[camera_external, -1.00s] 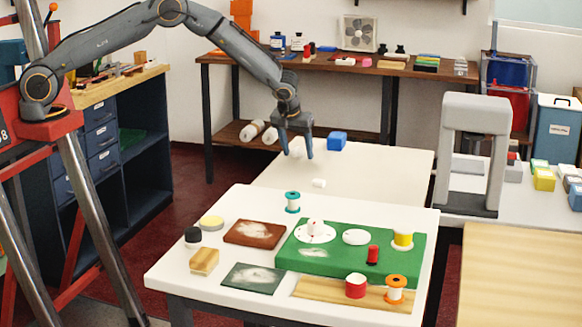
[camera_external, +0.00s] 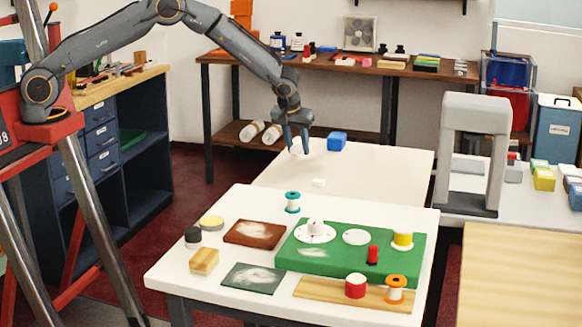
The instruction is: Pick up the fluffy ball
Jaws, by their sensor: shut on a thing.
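My gripper (camera_external: 297,150) is over the far left part of the rear white table (camera_external: 375,175), with its fingers pointing down. It is shut on a small white rounded thing, which looks like the fluffy ball (camera_external: 296,151). The fingers cover much of it, and its texture is too small to make out. I cannot tell whether it still touches the tabletop.
A blue block (camera_external: 337,141) stands close to the right of my gripper. The front white table holds a green board (camera_external: 330,262), spools and pads. A grey arch-shaped frame (camera_external: 474,150) stands at right.

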